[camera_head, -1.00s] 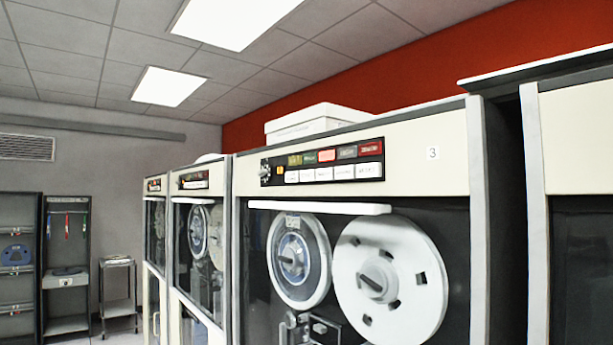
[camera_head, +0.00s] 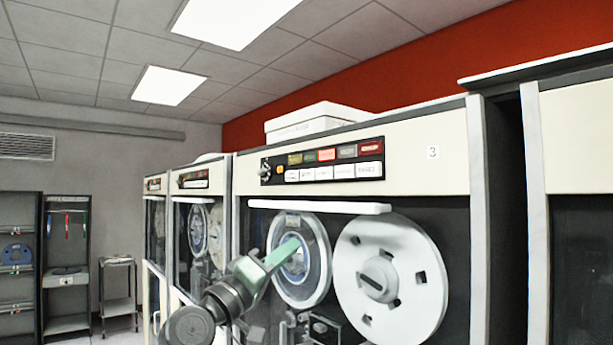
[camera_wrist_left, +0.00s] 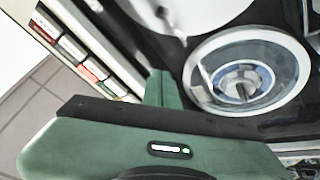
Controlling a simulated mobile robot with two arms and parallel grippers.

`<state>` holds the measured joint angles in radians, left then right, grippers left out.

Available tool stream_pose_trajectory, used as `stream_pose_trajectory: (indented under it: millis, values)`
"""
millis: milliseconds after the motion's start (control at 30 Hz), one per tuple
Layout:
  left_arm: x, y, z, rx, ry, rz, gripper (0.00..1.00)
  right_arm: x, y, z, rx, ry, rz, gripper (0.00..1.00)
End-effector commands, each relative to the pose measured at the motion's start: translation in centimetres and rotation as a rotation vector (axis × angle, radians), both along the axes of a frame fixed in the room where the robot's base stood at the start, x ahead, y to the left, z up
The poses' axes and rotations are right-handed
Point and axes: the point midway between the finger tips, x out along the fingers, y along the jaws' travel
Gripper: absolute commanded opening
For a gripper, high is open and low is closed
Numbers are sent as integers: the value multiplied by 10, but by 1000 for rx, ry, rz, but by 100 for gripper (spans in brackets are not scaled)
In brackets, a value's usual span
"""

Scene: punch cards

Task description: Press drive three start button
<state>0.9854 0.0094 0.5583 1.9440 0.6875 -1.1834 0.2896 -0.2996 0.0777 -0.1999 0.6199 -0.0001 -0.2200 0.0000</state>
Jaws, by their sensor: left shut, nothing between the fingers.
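Drive three is the cream tape cabinet (camera_head: 425,180) marked "3" in the head view. Its dark control panel (camera_head: 322,160) has a row of coloured lamps above a row of white buttons (camera_head: 328,174), with a knob at the left end. The button labels are too small to read, so I cannot tell which is start. My left gripper (camera_head: 290,243), green, is shut and empty. It is in front of the left reel, below the panel and apart from it. In the left wrist view the gripper (camera_wrist_left: 160,78) points towards the cabinet, with the button panel (camera_wrist_left: 75,50) at upper left. My right gripper is not in view.
A white ledge (camera_head: 320,207) runs below the panel, above the left reel (camera_head: 300,285) and the white right reel (camera_head: 390,280). Other drives (camera_head: 200,215) stand to the left. A white box (camera_head: 310,120) lies on top of drive three.

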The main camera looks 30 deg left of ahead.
Motion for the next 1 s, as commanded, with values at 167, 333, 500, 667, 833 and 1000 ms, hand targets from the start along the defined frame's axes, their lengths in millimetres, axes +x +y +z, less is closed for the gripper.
stream_pose_trajectory:
  millis: [167, 333, 500, 667, 833, 1000]
  values:
    - [-27, 21, 77, -124, -173, -53, 0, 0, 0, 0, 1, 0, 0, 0]
    - [-49, 34, 120, -201, -280, -97, 0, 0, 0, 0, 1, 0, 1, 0]
    - [-60, 40, 137, -234, -326, -118, 0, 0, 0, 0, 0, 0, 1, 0]
    - [-61, 41, 139, -238, -330, -120, 0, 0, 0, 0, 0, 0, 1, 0]
    - [-60, 41, 139, -237, -329, -119, 0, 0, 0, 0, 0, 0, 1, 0]
    - [-55, 38, 139, -238, -328, -121, 0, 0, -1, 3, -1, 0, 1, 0]
